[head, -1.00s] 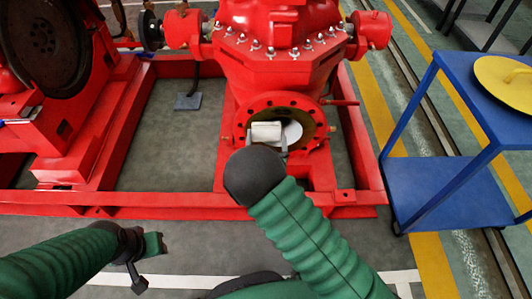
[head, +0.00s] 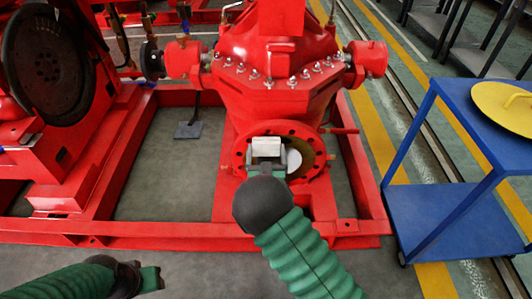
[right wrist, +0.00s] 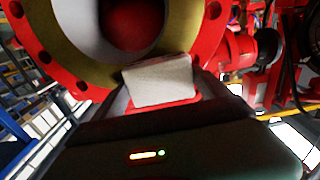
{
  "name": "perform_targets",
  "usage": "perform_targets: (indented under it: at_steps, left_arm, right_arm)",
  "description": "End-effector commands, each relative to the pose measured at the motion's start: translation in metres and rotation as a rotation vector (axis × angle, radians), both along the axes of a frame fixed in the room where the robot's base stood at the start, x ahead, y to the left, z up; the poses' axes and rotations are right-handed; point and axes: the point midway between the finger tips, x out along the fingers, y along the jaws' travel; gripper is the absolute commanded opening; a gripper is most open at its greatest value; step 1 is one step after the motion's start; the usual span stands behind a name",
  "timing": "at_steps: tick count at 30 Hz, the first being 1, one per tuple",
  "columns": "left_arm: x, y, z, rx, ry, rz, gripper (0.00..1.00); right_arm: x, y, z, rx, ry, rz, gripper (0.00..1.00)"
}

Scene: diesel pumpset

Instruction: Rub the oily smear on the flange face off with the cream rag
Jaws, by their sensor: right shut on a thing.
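The red flange (head: 240,152) with bolt holes faces me on the front of the pump. Its inner face is a dull gold ring (head: 319,161), also seen in the right wrist view (right wrist: 72,45). I cannot pick out a separate smear on it. My right gripper (head: 266,165) is shut on the cream rag (head: 266,147), a pale folded pad in front of the flange's left-centre part. In the right wrist view the rag (right wrist: 160,82) overlaps the gold ring's lower edge; contact is unclear. My left gripper (head: 150,279) is low at the left, away from the flange; its jaws are unclear.
The red base frame (head: 150,230) runs below and around the pump (head: 285,90). A blue trolley (head: 440,205) with a yellow disc (head: 505,105) on top stands at the right. Grey floor lies open in front of the frame.

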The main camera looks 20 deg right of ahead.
Motion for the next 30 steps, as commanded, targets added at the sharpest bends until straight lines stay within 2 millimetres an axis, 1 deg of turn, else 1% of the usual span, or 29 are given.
perform_targets:
  at_steps: [7,30]
  left_arm:
    - [0.000,0.000,0.000,0.000,0.000,0.000,0.36]
    - [0.000,0.000,-0.002,0.000,0.000,0.000,0.36]
  right_arm:
    - [0.000,0.000,0.000,0.000,0.000,0.000,0.53]
    - [0.011,-0.003,0.000,0.000,-0.001,0.000,0.53]
